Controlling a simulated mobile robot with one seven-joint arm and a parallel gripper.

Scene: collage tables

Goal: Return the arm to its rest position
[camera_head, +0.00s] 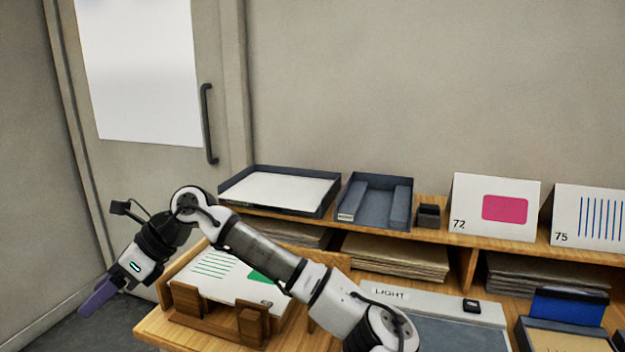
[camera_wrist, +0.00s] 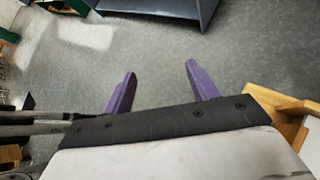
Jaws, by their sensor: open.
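My gripper (camera_head: 97,297) hangs at the lower left in the head view, past the left end of the wooden table, pointing down and to the left. In the wrist view my gripper (camera_wrist: 158,84) shows two purple fingers spread apart with only grey floor between them. It is open and empty. My arm reaches across from the lower right, bent at the elbow, in front of a wooden stand (camera_head: 187,299) that holds a card with green stripes and a green shape (camera_head: 207,262).
A shelf carries a tray with white paper (camera_head: 275,190), a dark grey tray (camera_head: 372,212) and cards marked 72 (camera_head: 480,225) and 75 (camera_head: 570,230). A panel labelled LIGHT (camera_head: 440,303) lies on the table. A door (camera_head: 150,165) stands behind at left. The wrist view shows mostly open floor.

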